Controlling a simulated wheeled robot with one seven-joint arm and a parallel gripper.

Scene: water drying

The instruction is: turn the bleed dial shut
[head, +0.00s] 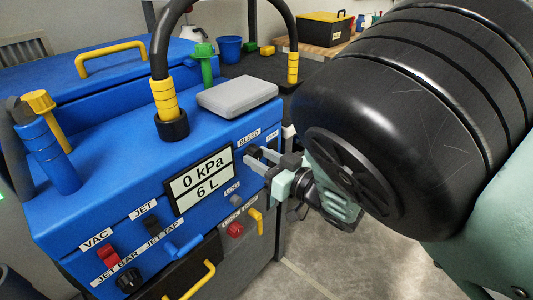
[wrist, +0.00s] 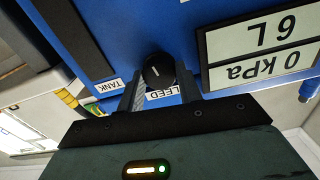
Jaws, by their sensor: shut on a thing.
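The bleed dial (wrist: 158,70) is a round black knob with a white pointer line, on the blue machine's front panel. In the wrist view it sits between my fingertips, beside a label partly covered by my gripper and reading "LEED". My gripper (wrist: 161,82) is shut on the dial, one finger on each side. In the head view my gripper (head: 260,161) reaches the panel from the right, just under the BLEED label (head: 248,138), and the dial is mostly hidden by the fingers. The pointer line is slanted in the wrist view.
The display (head: 199,182) reads 0 kPa and 6 L, left of my gripper. Below are a red VAC switch (head: 108,255), a black JET switch (head: 152,227), a red button (head: 235,230) and a yellow lever (head: 256,220). A black hose (head: 160,45) arches above.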

